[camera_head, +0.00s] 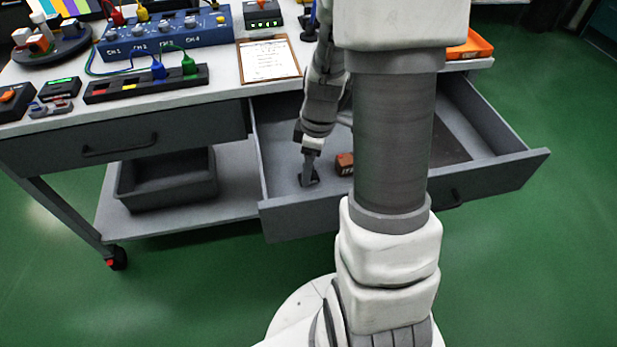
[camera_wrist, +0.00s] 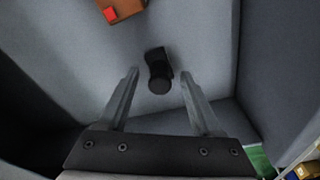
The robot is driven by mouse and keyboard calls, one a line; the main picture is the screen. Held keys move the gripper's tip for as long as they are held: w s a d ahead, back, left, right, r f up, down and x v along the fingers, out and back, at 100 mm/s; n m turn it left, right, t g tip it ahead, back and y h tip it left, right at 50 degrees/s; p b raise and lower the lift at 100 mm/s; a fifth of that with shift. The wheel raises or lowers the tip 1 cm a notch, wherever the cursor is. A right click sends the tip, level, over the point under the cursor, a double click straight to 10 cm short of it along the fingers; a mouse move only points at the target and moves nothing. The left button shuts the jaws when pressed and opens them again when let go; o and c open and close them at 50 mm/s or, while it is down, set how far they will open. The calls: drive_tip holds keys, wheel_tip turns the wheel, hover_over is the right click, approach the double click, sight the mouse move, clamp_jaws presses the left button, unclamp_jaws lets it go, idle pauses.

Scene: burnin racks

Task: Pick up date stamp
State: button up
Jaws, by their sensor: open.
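The date stamp seems to be the small black object with a round knob (camera_wrist: 158,68), lying on the floor of the open drawer. In the wrist view it is between and just beyond the tips of my gripper (camera_wrist: 160,76), whose two fingers are apart and hold nothing. In the head view my gripper (camera_head: 308,170) reaches down into the left part of the drawer, with a dark shape (camera_head: 309,181) at its tips, probably the stamp. I cannot tell whether the fingers touch it.
A brown block with a red patch (camera_wrist: 122,8) lies in the drawer near the stamp; it also shows in the head view (camera_head: 344,163). The drawer's front wall (camera_head: 300,218) and left side wall (camera_head: 257,150) are close to my gripper. A clipboard (camera_head: 268,60) lies on the bench above.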

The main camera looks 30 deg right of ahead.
drive_tip(key=shift+f, duration=0.15)
drive_tip(key=shift+c, duration=0.3)
clamp_jaws()
drive_tip(key=shift+r+p, duration=0.45)
drive_tip(key=shift+r, duration=0.25)
wheel_tip(320, 180, up, 3)
drive_tip(key=shift+w+f+p, duration=0.1)
drive_tip(key=shift+p, duration=0.55)
drive_tip(key=s+d+r+p, duration=0.2)
drive_tip(key=s+d+r, duration=0.4)
drive_tip(key=s+d, duration=0.2)
drive_tip(key=shift+s+r, duration=0.35)
drive_tip(key=shift+r, duration=0.05)
